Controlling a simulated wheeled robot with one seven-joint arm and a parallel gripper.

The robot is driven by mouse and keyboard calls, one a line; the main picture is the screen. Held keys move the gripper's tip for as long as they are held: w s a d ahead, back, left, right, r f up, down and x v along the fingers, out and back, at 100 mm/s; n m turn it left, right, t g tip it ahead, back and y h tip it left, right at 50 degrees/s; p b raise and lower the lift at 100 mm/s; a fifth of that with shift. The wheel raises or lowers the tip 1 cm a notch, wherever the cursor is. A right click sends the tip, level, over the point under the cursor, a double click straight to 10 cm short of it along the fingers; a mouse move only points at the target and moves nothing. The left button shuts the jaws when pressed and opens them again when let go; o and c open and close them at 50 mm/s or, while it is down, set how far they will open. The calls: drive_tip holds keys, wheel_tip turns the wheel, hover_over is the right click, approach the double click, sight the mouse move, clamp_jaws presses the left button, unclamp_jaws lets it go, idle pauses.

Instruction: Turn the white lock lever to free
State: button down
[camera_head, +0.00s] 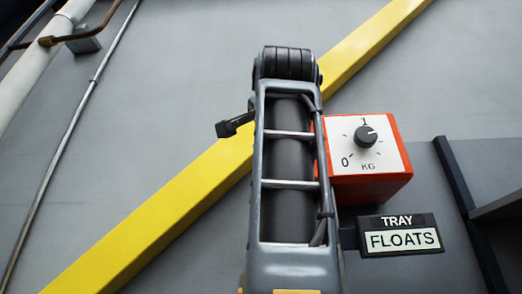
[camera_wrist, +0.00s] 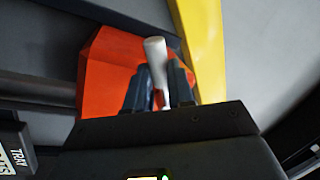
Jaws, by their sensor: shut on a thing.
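The white lock lever (camera_wrist: 154,50) shows in the wrist view as a pale rounded bar, slightly tilted. It stands between the two dark fingers of my gripper (camera_wrist: 160,78), which is shut on it, and its upper end sticks out past the fingertips. The lever's lower part is partly hidden by the fingers and gripper body. Behind it is the orange-red box (camera_wrist: 103,68). In the head view my arm covers the left side of this box (camera_head: 372,190), and the lever and fingers are hidden there.
The box's white face carries a black knob (camera_head: 366,135) on a KG scale, pointing near 1. Below it hangs a sign (camera_head: 400,238) reading TRAY FLOATS. A yellow beam (camera_head: 150,222) runs diagonally behind my arm. A dark bracket (camera_head: 470,215) stands at right; pipes (camera_head: 65,140) run at left.

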idle(0.4)
drive_tip(key=c, duration=1)
unclamp_jaws()
drive_tip(key=shift+s, duration=0.1)
